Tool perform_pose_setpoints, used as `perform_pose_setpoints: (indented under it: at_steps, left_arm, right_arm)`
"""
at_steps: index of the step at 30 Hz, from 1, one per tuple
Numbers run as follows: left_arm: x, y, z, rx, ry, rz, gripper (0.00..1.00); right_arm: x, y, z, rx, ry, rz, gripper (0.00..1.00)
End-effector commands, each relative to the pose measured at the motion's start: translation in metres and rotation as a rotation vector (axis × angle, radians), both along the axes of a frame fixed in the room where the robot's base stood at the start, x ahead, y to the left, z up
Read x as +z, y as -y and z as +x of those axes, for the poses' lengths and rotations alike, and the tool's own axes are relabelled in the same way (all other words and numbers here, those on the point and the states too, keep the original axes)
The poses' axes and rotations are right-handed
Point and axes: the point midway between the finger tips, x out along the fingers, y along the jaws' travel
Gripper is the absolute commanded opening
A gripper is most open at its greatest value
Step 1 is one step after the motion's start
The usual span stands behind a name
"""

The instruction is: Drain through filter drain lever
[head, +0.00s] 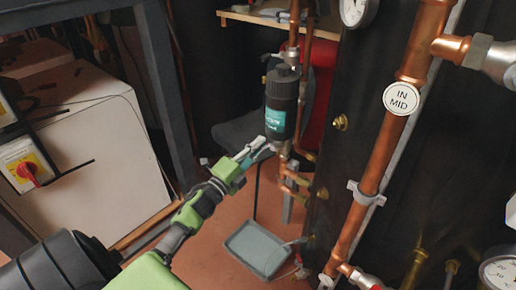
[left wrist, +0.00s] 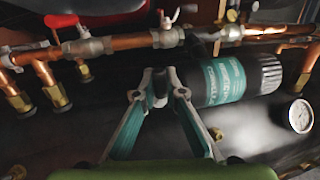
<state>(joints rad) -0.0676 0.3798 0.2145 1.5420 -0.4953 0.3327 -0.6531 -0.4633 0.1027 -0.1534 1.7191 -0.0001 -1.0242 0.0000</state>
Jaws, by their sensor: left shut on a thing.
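The filter is a black cylinder with a teal label (head: 281,105), upright on the copper pipework in the head view. It lies sideways in the left wrist view (left wrist: 235,78). My left gripper (head: 262,146) reaches its lower end from the left. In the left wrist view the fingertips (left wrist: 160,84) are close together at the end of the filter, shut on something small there. The drain lever is not clearly visible; the fingertips hide that spot. My right gripper is not in view.
A grey tray (head: 262,248) lies on the floor below the filter. A copper pipe (head: 379,153) with an "IN MID" tag stands at the right. A white box (head: 85,150) stands at the left.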

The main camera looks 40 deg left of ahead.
Motion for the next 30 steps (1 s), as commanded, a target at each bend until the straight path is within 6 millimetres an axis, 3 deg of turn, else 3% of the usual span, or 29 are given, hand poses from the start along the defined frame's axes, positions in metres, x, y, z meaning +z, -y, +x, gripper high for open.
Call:
perform_pose_setpoints:
  at_steps: [16,17,18,30]
  left_arm:
    - [0.0018,0.0006,0.0000,-0.001,0.003,0.028,0.00]
    - [0.0018,0.0006,0.0001,-0.001,0.003,0.028,0.18]
    - [0.0017,0.0006,0.0001,-0.001,0.003,0.027,0.27]
    - [0.0000,0.0008,0.0002,0.000,-0.001,-0.043,0.27]
  right_arm:
    - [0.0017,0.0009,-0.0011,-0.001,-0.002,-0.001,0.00]
    - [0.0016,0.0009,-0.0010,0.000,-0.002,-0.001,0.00]
    - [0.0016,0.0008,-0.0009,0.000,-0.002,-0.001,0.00]
    - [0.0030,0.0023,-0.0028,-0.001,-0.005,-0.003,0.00]
